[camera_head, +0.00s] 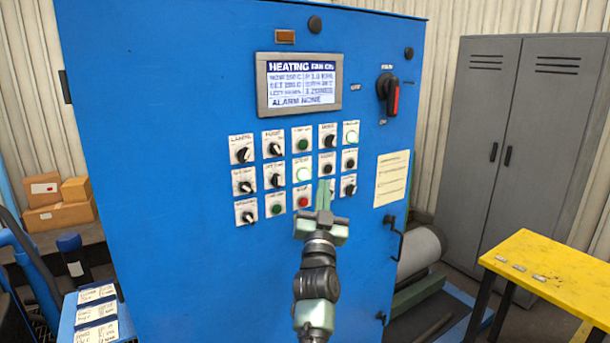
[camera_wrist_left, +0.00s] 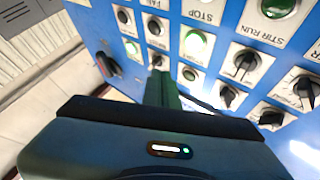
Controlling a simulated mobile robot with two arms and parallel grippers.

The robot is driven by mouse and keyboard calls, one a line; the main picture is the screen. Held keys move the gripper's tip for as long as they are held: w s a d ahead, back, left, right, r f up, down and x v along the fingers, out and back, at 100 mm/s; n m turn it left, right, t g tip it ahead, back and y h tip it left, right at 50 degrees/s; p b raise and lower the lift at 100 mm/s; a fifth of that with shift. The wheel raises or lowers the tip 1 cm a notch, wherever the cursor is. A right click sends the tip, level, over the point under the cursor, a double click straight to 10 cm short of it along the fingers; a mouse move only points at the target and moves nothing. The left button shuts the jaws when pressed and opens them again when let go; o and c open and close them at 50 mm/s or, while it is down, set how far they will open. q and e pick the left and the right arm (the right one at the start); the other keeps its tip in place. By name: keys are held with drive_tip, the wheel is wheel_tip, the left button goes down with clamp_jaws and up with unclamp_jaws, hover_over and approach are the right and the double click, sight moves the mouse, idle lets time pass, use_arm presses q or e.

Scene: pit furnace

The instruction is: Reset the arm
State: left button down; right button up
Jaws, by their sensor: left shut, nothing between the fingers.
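My left gripper (camera_head: 323,196) is shut and empty. Its green fingers are raised in front of the blue control cabinet (camera_head: 160,120), close to the lower right part of the button panel. The left wrist view shows the shut fingers (camera_wrist_left: 162,90) pointing at the panel's knobs and buttons. Whether the fingertips touch the panel cannot be told. A green button (camera_head: 304,175) in the middle of the panel is lit, and so is one at the upper right (camera_head: 351,137). A red button (camera_head: 303,202) is just left of the fingers. My right gripper is not in view.
The cabinet display (camera_head: 300,84) reads "HEATING" and "ALARM NONE". A red-and-black rotary switch (camera_head: 388,94) and a door handle (camera_head: 396,238) stick out at right. A yellow table (camera_head: 560,268) and grey lockers (camera_head: 530,130) stand right. Cardboard boxes (camera_head: 60,213) sit left.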

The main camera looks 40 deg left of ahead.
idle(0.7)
use_arm(q)
drive_tip(key=w+d+f+m+g+h+b, duration=0.1)
drive_tip(key=d+f+m+h, duration=0.2)
drive_tip(key=f, duration=1)
drive_tip(key=d+f+g+h+b, duration=0.1)
drive_tip(key=d+f+g+h, duration=0.3)
drive_tip(key=f, duration=0.9)
drive_tip(key=w+d+f+m+t+h+b, duration=0.15)
drive_tip(key=d+f, duration=0.25)
drive_tip(key=f, duration=0.9)
drive_tip(key=s+d+f+g+h, duration=0.15)
drive_tip(key=s+f, duration=0.25)
drive_tip(key=f, duration=0.4)
drive_tip(key=s+d+f+g+h, duration=0.1)
drive_tip(key=s+d+f+g, duration=0.3)
drive_tip(key=f, duration=0.5)
drive_tip(key=s+d+f+m+g+h+b, duration=0.15)
drive_tip(key=s+f+g, duration=0.25)
drive_tip(key=s+f, duration=1.9)
drive_tip(key=s+a+f+g+b, duration=0.1)
drive_tip(key=s+f+g, duration=0.2)
drive_tip(key=s, duration=1.2)
drive_tip(key=s+a+f+g+b, duration=0.1)
drive_tip(key=s+f+g, duration=0.2)
drive_tip(key=s+f, duration=0.4)
drive_tip(key=s, duration=0.8)
drive_tip(key=shift+s+y, duration=0.15)
drive_tip(key=shift+y, duration=0.2)
drive_tip(key=shift+f, duration=0.1)
